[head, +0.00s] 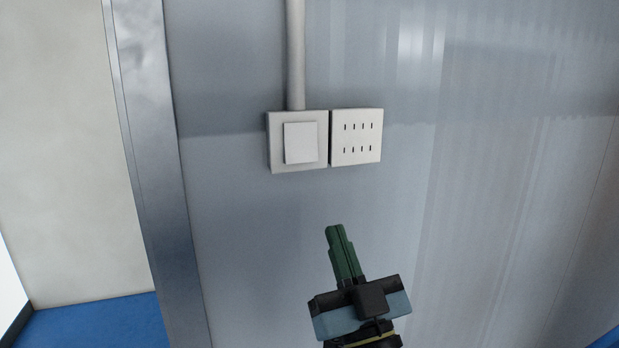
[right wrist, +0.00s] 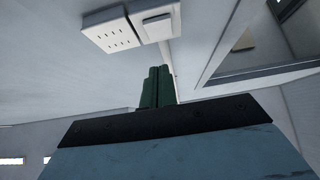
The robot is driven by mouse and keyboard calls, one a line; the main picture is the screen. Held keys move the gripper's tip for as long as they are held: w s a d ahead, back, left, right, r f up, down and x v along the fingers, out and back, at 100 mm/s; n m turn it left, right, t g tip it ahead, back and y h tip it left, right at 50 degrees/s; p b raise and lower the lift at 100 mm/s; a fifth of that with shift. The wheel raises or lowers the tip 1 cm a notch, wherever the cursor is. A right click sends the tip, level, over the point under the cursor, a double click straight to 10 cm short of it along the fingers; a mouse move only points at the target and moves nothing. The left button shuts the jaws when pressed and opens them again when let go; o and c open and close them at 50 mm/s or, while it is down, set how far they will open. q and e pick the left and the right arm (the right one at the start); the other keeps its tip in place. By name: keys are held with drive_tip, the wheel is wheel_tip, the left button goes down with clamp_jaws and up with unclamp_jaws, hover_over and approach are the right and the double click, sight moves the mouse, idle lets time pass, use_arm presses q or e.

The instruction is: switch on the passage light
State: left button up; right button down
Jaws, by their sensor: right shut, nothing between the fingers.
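A white light switch (head: 301,142) with one square rocker is mounted on the grey metal wall. It also shows in the right wrist view (right wrist: 156,24), at the top. My right gripper (head: 335,230) is shut and empty, with its green fingers together and pointing up toward the wall plates. In the head view its tips show below the switch and a little to the right, with a gap between. The green fingers also show in the right wrist view (right wrist: 158,72), apart from the switch in the picture. My left gripper is in neither view.
A white plate with two rows of slots (head: 356,137) sits right beside the switch. A grey conduit (head: 296,55) runs up from the switch. A metal door frame (head: 152,150) stands to the left, with a blue floor (head: 95,325) beyond. The wall around the plates is clear.

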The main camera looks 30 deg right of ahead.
sight(303, 157)
drive_tip(key=x, duration=0.4)
drive_tip(key=w+f+p+x, duration=0.1)
drive_tip(key=x, duration=0.7)
drive_tip(key=shift+w+d+f+p, duration=0.15)
drive_tip(key=shift+w+f+p, duration=0.05)
drive_tip(key=shift+f+p, duration=0.1)
drive_tip(key=shift+w+d, duration=0.1)
drive_tip(key=shift+w, duration=0.4)
drive_tip(key=shift+f, duration=0.1)
